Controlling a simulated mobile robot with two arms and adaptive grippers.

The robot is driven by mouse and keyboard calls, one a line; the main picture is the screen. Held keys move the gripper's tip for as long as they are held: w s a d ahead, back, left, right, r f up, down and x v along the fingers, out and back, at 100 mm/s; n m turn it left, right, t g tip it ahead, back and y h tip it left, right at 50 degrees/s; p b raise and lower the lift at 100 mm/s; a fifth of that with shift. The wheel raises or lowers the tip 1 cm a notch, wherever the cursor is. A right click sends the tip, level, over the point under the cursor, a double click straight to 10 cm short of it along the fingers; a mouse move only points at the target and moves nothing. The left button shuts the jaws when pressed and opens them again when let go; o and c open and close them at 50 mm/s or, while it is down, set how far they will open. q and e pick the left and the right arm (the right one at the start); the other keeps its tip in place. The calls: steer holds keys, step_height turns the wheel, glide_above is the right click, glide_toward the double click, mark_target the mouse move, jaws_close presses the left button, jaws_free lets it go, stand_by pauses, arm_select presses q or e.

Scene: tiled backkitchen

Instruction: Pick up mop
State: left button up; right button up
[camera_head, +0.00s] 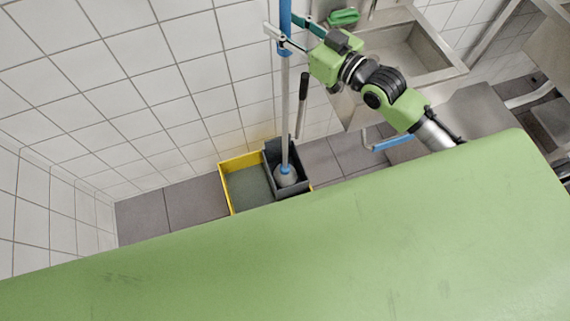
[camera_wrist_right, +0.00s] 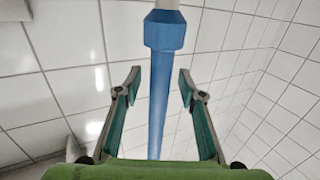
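The mop (camera_head: 285,110) stands nearly upright, with a pale shaft and a blue upper handle. Its head (camera_head: 285,175) is down in the dark part of a bucket. My right gripper (camera_head: 280,24) is open at the blue part of the handle. In the right wrist view, the blue handle (camera_wrist_right: 159,95) runs between the two fingers of the gripper (camera_wrist_right: 160,82), with a visible gap on each side. The top end of the handle is out of the head view. My left gripper is not in view.
The mop bucket has a yellow compartment (camera_head: 224,187) and a dark one (camera_head: 268,154), with a black lever (camera_head: 303,90) rising beside the mop. A white tiled wall (camera_head: 130,100) is close behind. A metal sink (camera_head: 440,60) with a green item (camera_head: 343,17) stands right of the mop.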

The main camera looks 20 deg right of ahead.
jaws_close()
steer(key=shift+r, duration=0.2)
steer(key=shift+r, duration=0.1)
